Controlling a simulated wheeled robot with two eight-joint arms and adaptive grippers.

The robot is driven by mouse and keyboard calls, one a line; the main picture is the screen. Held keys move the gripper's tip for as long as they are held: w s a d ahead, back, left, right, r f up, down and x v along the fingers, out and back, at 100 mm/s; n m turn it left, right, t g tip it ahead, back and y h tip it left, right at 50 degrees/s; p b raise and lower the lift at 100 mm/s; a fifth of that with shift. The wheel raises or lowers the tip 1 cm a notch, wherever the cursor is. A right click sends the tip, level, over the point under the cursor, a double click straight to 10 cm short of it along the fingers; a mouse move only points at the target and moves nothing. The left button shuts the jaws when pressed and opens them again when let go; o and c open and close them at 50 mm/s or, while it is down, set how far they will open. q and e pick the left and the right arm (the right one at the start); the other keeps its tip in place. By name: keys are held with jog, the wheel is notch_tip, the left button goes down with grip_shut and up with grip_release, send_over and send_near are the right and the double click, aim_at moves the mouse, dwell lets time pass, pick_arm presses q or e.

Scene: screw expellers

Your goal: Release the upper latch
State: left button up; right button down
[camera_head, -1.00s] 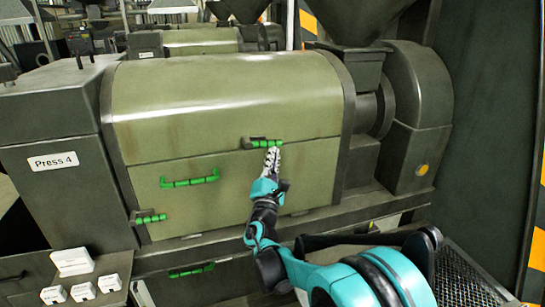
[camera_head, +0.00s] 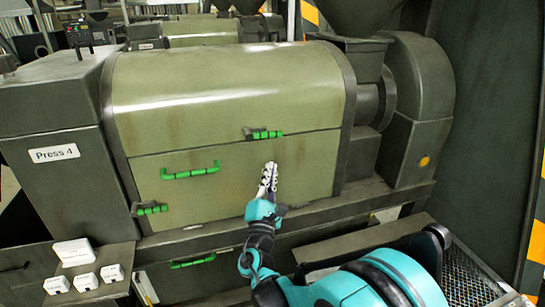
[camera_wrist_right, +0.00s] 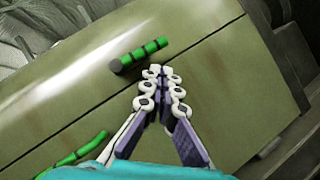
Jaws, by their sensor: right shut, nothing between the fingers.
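The upper latch (camera_head: 264,134) is a short green handle with a dark pivot at its left end. It sits on the seam between the curved cover and the lower door of the press, and lies nearly level. In the right wrist view the green latch (camera_wrist_right: 147,52) is just beyond the fingertips. My right gripper (camera_head: 270,165) is shut and empty, below the latch and apart from it in the head view. It also shows in the right wrist view (camera_wrist_right: 160,72). My left gripper is not in view.
The lower door has a green handle (camera_head: 191,171) and a second latch (camera_head: 150,209) at its lower left. Another green handle (camera_head: 192,261) is below the door. White boxes (camera_head: 74,252) stand on the ledge at left. A mesh surface (camera_head: 470,275) lies at right.

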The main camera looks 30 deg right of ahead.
jog(key=shift+v, duration=1.7)
